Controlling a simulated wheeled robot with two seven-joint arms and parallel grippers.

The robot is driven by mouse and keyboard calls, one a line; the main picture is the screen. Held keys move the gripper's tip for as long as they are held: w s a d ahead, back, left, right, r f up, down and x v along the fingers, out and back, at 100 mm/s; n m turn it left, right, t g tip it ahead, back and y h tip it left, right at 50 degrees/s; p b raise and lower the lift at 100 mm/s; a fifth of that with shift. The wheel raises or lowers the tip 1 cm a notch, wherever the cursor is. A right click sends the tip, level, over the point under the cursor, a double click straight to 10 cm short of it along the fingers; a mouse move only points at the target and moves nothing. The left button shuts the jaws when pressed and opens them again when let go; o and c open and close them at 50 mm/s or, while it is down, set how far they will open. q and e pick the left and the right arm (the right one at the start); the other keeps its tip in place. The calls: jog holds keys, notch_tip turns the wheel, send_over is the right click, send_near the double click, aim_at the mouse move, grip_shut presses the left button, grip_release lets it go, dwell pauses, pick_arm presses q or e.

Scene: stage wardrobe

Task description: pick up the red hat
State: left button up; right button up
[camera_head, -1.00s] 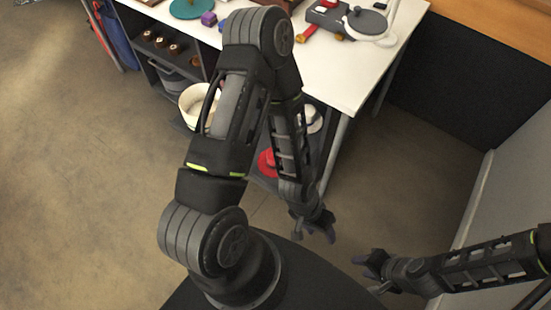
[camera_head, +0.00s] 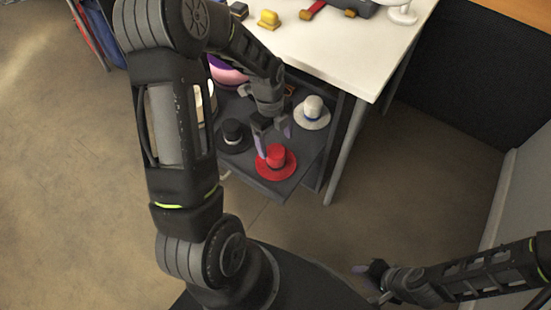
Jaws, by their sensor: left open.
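The red hat (camera_head: 277,164) lies brim down near the front corner of a dark shelf (camera_head: 262,186) under the white table. My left gripper (camera_head: 272,138) is open, with its fingers pointing down just above and behind the hat's crown. One finger overlaps the hat's left side in the picture; I cannot tell whether it touches. My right gripper (camera_head: 368,280) is low at the right, far from the hat, and too small and dark to tell open from shut.
The floor in front is clear.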

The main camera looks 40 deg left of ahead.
aim_at(277, 157)
pick_arm(q)
jog(key=shift+d+f+b, duration=0.2)
jog(key=shift+f+b, duration=0.1)
jog(key=shift+f, duration=1.05)
jog(key=shift+s+d+f+b, duration=0.15)
jog(key=shift+f+b, duration=0.55)
jog(key=shift+f, duration=1.9)
jog(key=shift+c, duration=0.4)
jog(key=c, duration=1.4)
